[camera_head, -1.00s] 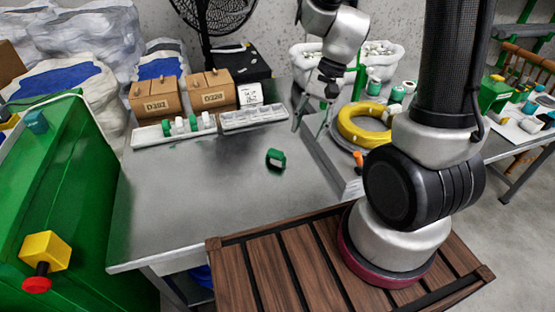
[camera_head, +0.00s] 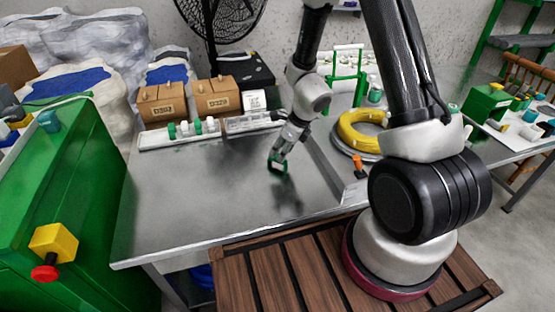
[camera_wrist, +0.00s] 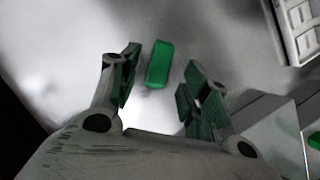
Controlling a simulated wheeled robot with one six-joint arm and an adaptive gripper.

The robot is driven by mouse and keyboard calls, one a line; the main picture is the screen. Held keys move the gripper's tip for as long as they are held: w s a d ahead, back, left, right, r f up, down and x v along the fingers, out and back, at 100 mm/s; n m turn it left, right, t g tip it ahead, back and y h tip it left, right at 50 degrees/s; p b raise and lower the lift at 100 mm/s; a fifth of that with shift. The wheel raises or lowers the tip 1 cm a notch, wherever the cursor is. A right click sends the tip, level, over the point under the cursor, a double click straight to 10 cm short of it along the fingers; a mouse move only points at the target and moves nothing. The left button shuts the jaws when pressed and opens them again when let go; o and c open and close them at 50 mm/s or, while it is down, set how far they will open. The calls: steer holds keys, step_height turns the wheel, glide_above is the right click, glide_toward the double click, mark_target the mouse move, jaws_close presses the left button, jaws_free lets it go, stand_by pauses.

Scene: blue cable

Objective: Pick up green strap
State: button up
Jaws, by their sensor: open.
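The fingers are open, with a gap on each side of the strap. In the head view, my gripper (camera_head: 279,160) points down at the strap's place on the table, and it partly hides the strap there. I cannot tell how high the fingertips are above the table.
White trays (camera_head: 180,132) with small rolls stand along the table's back, before cardboard boxes (camera_head: 162,107). A yellow cable coil (camera_head: 362,131) lies to the right of my gripper. An orange-topped item (camera_head: 358,161) stands nearby. The table's front left is clear.

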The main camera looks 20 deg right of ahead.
mark_target(277, 155)
steer(key=x, duration=0.4)
steer(key=shift+w+a+f, duration=0.1)
steer(key=c, duration=0.9)
steer(key=shift+o, duration=0.2)
